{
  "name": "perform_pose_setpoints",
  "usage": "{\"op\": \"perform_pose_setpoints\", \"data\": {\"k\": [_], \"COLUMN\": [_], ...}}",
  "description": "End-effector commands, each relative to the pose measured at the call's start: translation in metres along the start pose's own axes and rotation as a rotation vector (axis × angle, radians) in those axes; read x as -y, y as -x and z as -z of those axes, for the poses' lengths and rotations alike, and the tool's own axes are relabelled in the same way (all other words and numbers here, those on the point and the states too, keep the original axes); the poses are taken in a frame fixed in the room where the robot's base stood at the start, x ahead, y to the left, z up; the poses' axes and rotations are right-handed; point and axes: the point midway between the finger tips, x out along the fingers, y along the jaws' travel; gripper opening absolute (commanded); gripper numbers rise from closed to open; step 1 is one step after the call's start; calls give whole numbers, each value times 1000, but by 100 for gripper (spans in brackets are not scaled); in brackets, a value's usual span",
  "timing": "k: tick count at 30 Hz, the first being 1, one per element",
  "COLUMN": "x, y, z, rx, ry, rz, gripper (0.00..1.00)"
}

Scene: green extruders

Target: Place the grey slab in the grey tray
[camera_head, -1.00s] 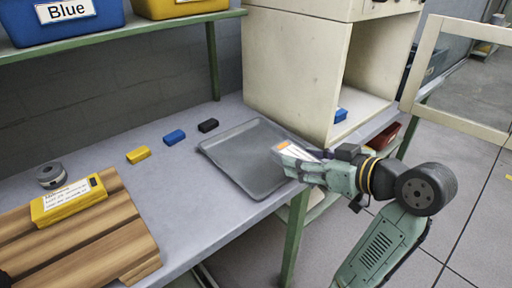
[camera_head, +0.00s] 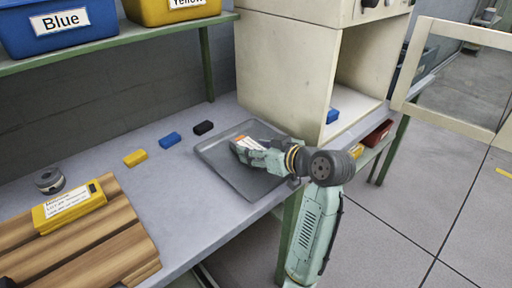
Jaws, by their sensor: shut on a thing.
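The grey tray (camera_head: 218,165) lies on the bench, near its front edge and beside the cream cabinet. My gripper (camera_head: 243,152) is over the tray's right part, reaching in from the right. It is shut on the grey slab (camera_head: 250,143), of which a face with a white and orange label shows. The fingers hide much of the slab. I cannot tell whether the slab touches the tray floor or hangs just above it.
Black (camera_head: 203,128), blue (camera_head: 169,139) and yellow (camera_head: 135,158) blocks lie left of the tray. A yellow labelled box (camera_head: 68,207) sits on wooden slats (camera_head: 100,243). The cream cabinet (camera_head: 285,75) stands close behind the tray. Bins (camera_head: 62,45) stand on the shelf.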

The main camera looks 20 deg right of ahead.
Motion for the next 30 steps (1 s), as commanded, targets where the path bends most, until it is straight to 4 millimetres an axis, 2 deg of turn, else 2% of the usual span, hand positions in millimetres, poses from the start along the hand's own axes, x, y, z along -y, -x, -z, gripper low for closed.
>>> {"op": "perform_pose_setpoints", "data": {"k": [11,12,21,30], "x": [0,0,0,0], "y": [-2,-2,-1,0], "z": [-4,-4,-4,-1], "rx": [-2,-1,-1,-1], "ry": [1,1,1,1], "rz": [0,0,0,0], "gripper": [10,49,68,68]}}
